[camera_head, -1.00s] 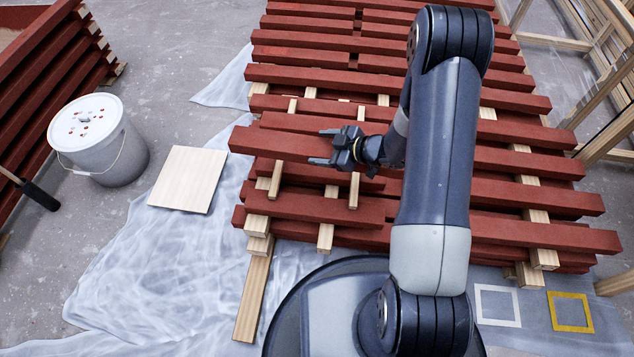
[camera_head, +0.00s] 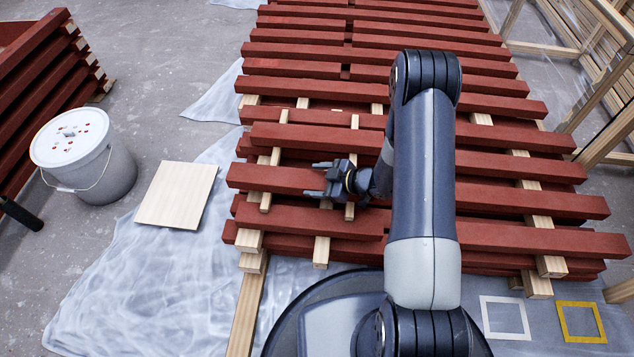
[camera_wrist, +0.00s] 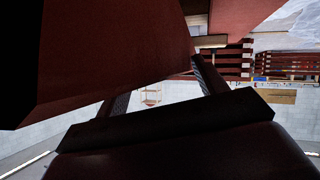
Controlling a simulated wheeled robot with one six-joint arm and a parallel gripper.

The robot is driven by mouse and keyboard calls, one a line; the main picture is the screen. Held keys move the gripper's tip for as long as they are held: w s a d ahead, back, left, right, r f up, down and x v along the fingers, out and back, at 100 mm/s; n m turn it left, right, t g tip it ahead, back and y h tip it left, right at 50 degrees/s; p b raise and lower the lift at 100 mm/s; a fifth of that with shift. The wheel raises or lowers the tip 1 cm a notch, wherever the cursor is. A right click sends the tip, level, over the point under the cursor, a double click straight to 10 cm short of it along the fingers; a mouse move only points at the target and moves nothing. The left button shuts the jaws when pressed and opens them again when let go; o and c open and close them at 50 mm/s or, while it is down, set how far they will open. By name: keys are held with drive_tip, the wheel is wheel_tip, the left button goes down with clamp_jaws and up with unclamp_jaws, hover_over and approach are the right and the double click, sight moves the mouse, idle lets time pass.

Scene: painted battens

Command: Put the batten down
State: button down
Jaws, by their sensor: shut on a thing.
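The red-brown batten (camera_head: 268,179) lies across the near left part of the stack, over pale wooden strips (camera_head: 277,157). My gripper (camera_head: 322,180) is shut on it, reaching in from the right. In the wrist view the dark underside or side of the batten (camera_wrist: 110,50) fills the upper left, close between my fingers (camera_wrist: 160,95). The part of the batten behind my gripper and arm is hidden. I cannot tell whether it rests on the strips or hangs just above them.
More battens (camera_head: 400,55) lie in rows behind. White and yellow square outlines (camera_head: 580,322) are at the lower right. Timber frames (camera_head: 600,120) are at the right.

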sight(317, 182)
drive_tip(key=shift+c, duration=1.1)
unclamp_jaws()
drive_tip(key=shift+s+d+r+p, duration=0.15)
drive_tip(key=shift+d+r+p, duration=0.15)
drive_tip(key=shift+d, duration=0.1)
drive_tip(key=p+v, duration=0.3)
drive_tip(key=v, duration=0.8)
drive_tip(key=shift+p, duration=0.35)
drive_tip(key=shift+s+f, duration=0.1)
drive_tip(key=shift+f, duration=0.05)
drive_tip(key=b+x, duration=0.4)
drive_tip(key=x, duration=0.7)
drive_tip(key=shift+a+f, duration=0.25)
drive_tip(key=shift+f, duration=0.05)
drive_tip(key=r+p, duration=0.1)
drive_tip(key=r, duration=0.3)
drive_tip(key=r+p, duration=0.1)
drive_tip(key=r, duration=0.1)
drive_tip(key=shift+w+a+p, duration=0.15)
drive_tip(key=shift+w+p, duration=0.1)
drive_tip(key=shift+p, duration=0.05)
